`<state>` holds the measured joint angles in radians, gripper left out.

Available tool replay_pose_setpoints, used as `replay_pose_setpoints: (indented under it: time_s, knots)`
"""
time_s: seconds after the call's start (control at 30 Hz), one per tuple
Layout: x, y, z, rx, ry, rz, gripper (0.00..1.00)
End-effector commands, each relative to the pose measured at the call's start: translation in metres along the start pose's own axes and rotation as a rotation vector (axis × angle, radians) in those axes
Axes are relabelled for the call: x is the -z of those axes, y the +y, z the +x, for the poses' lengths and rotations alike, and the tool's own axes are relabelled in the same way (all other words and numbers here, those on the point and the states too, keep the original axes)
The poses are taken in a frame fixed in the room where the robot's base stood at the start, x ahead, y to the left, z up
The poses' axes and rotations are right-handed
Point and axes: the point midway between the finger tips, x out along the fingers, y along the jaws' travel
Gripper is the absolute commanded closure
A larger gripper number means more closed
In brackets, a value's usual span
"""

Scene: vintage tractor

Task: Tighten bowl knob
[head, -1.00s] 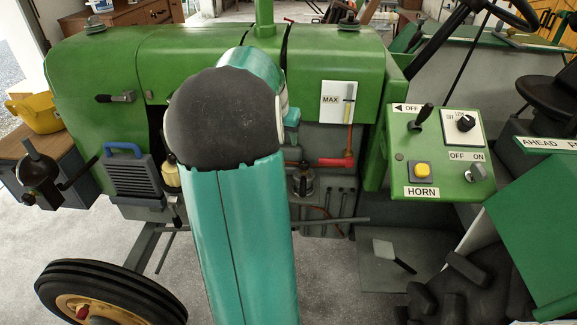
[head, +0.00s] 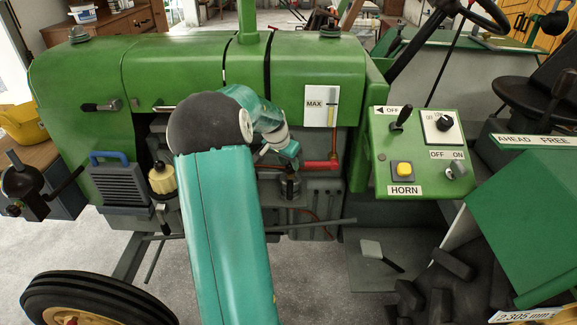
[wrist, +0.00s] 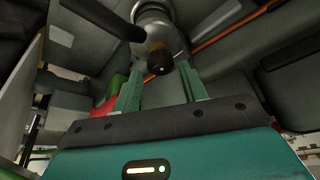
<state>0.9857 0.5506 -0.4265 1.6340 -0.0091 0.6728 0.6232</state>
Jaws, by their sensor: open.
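The bowl knob (wrist: 159,60) is a small dark brown cylinder. It sits at the end of a grey metallic bowl (wrist: 152,17) in the wrist view. My gripper (wrist: 160,70) is open, with one green finger on each side of the knob's near end. I cannot tell whether either finger touches it. The knob cannot be made out in the head view.
A dark rod (wrist: 103,18) crosses close to the bowl in the wrist view. The red lever (head: 321,165) and an orange pipe (wrist: 220,30) run nearby. The green horn panel (head: 385,183) juts out at right.

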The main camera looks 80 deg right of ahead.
Motion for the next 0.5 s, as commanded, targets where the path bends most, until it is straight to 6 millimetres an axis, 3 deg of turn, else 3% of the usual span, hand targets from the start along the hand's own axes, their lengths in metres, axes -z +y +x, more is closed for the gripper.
replay_pose_setpoints:
  time_s: [0.2,0.5]
  knots:
    - [-0.002,0.000,0.023,0.000,-0.001,-0.002,0.57]
    - [-0.003,-0.001,0.025,0.001,0.000,-0.003,0.57]
